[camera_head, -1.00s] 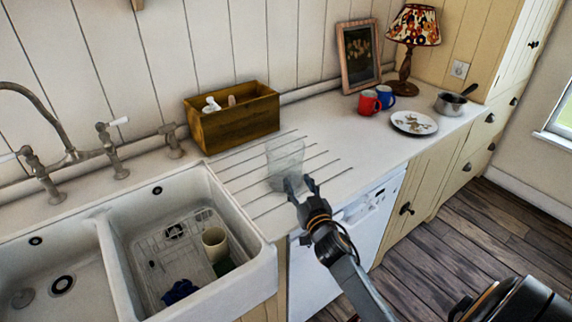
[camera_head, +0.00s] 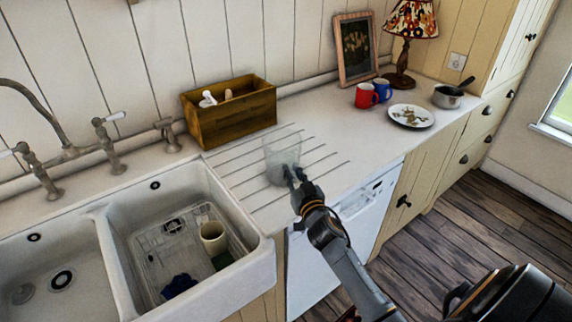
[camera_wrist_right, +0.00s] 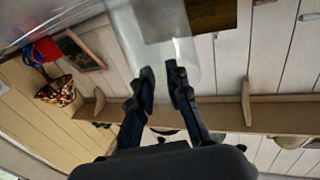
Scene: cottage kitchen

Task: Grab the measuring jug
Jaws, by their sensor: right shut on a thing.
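The measuring jug (camera_head: 281,152) is a clear, see-through vessel on the grooved drainer part of the countertop, right of the sink. It looks upright. My right gripper (camera_head: 293,176) reaches it from the front right and is shut on its near side. In the right wrist view, the two fingertips (camera_wrist_right: 160,72) close on the lower edge of the clear jug (camera_wrist_right: 155,35) in that picture. Whether the jug touches the counter is hard to tell. My left gripper is not in view.
A wooden box (camera_head: 230,112) with white items stands behind the jug. The double sink (camera_head: 255,262) is to the left, with a beige cup (camera_head: 213,237) inside. Red mug (camera_head: 366,96), blue mug (camera_head: 383,90), plate (camera_head: 411,116), saucepan (camera_head: 447,97) and lamp (camera_head: 410,20) stand to the right.

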